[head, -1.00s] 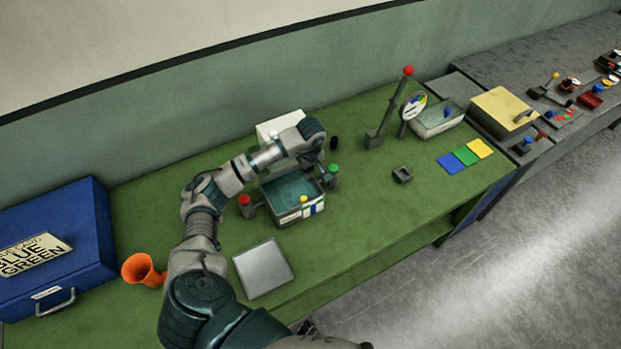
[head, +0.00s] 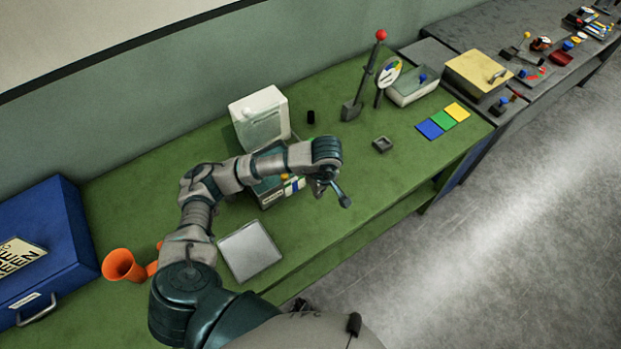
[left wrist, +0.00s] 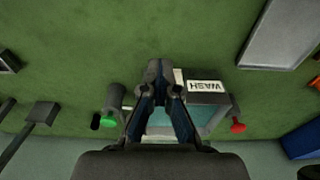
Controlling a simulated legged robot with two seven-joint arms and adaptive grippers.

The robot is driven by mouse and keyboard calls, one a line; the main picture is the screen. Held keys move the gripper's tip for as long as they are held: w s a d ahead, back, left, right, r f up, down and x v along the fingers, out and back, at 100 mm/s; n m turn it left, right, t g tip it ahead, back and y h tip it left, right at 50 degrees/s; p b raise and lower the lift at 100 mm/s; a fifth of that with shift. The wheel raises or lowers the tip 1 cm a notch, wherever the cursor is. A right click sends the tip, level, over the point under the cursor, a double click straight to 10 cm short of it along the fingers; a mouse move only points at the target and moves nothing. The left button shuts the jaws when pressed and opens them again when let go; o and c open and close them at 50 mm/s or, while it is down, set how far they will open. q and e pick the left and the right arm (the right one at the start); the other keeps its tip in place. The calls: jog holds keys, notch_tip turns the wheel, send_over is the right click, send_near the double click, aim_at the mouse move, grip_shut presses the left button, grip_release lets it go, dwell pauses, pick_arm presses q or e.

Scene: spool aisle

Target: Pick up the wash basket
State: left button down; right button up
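The wash basket (head: 272,198) is an open box with a teal inside, on the green bench, partly hidden behind my left forearm in the head view. In the left wrist view its WASH label (left wrist: 206,87) and teal inside show behind and beside the fingers. My left gripper (head: 344,198) hangs at the basket's front right in the head view, apart from it. In the left wrist view the fingertips (left wrist: 160,72) come together with nothing seen between them. My right gripper is not in view.
A white container (head: 260,118) stands behind the basket. A grey tray (head: 249,250) lies in front left, near an orange horn (head: 122,265) and a blue case (head: 45,245). Red (left wrist: 237,127) and green (left wrist: 109,121) knobs flank the basket. A red-topped lever (head: 365,80) stands farther right.

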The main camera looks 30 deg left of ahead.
pick_arm(q)
jog(key=shift+s+d, duration=0.25)
jog(key=c, duration=1.6)
grip_release()
jog(key=shift+d, duration=0.1)
jog(key=o, duration=0.8)
jog(key=shift+d, duration=0.2)
jog(key=o, duration=0.4)
jog(key=shift+a, duration=0.1)
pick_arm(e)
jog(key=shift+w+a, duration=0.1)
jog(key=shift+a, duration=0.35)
pick_arm(q)
jog(key=shift+a, duration=0.1)
